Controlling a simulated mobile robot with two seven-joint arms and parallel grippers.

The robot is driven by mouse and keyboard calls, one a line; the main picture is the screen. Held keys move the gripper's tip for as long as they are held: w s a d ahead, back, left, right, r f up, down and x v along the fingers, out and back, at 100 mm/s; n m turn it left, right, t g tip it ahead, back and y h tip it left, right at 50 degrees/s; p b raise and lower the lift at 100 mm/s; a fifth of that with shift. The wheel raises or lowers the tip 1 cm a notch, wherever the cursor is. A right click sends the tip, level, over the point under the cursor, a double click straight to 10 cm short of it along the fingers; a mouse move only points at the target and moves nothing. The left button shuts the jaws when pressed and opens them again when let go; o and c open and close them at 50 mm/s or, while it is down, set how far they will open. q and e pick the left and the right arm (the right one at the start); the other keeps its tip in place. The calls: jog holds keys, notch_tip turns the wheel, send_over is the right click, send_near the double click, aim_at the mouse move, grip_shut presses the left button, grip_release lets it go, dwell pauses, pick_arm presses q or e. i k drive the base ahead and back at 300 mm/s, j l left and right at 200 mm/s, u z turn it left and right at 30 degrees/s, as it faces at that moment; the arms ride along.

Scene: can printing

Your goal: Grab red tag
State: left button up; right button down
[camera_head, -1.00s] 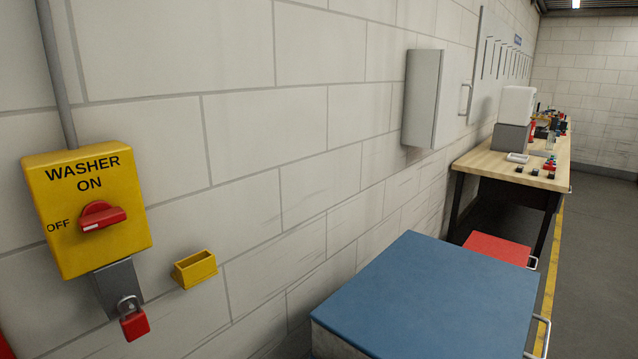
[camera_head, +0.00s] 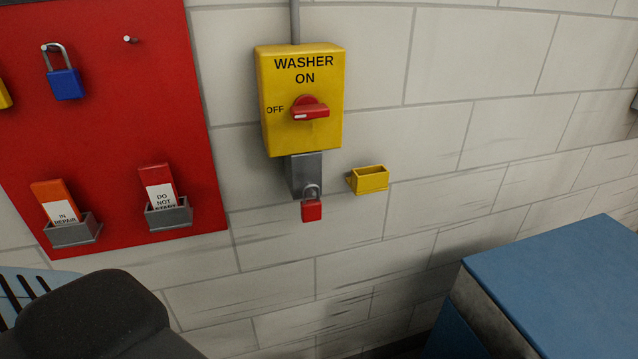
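A red tag (camera_head: 157,182) with a white label reading "DO NOT START" stands upright in a grey holder (camera_head: 170,215) at the lower right of the red board (camera_head: 110,120). An orange tag (camera_head: 52,200) labelled "IN REPAIR" stands in another grey holder (camera_head: 73,234) to its left. A red padlock (camera_head: 311,208) hangs below the yellow washer switch box (camera_head: 300,130). Neither of my grippers is in view.
A blue padlock (camera_head: 66,82) hangs on the board near an empty peg (camera_head: 129,39). A small empty yellow holder (camera_head: 369,180) is on the wall right of the switch. A blue-topped cabinet (camera_head: 570,270) stands at the lower right. A dark rounded object (camera_head: 95,315) fills the lower left.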

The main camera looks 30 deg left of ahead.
aim_at(158, 181)
jog(key=u, duration=1.95)
jog(key=z, duration=0.15)
jog(key=k+j, duration=0.05)
